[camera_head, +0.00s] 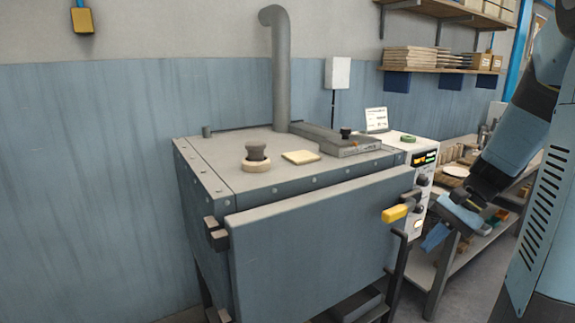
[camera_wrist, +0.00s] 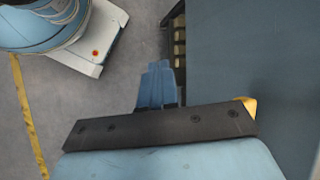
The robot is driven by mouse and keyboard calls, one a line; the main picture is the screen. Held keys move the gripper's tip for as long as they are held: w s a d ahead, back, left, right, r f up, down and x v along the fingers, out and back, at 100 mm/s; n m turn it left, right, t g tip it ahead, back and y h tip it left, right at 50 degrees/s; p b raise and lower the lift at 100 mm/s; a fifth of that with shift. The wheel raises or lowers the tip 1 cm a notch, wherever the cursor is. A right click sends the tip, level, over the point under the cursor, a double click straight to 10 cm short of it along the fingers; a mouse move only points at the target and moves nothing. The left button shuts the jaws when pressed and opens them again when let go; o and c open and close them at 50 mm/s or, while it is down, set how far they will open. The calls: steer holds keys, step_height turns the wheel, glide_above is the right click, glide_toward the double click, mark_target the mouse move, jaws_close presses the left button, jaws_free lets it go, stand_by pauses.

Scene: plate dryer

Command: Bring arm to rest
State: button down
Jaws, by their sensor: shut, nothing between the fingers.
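My gripper (camera_head: 434,240) hangs at the right of the head view, pointing down and to the left, beside the front right corner of the plate dryer (camera_head: 310,245). In the wrist view its blue fingers (camera_wrist: 157,85) are together with nothing between them. The dryer's front door looks shut. Its yellow handle (camera_head: 395,213) is to the left of my gripper and apart from it in the head view. In the wrist view a bit of the yellow handle (camera_wrist: 249,104) shows behind the dark bracket, and the rest is hidden.
A control box (camera_head: 417,218) with lit displays is on the dryer's right side. A low bench (camera_head: 440,270) with several items stands behind my gripper. Shelves (camera_head: 430,70) hang on the back wall. Bare floor (camera_wrist: 95,100) with a yellow line shows in the wrist view.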

steer(key=s+a+r+n+t+h, duration=0.6)
steer(key=s+a+r+n, duration=0.2)
steer(key=s+r, duration=0.3)
steer(key=shift+a+r+n+h, duration=0.3)
steer(key=shift+a+r+n, duration=0.1)
steer(key=shift+r+n, duration=0.25)
stand_by(0.5)
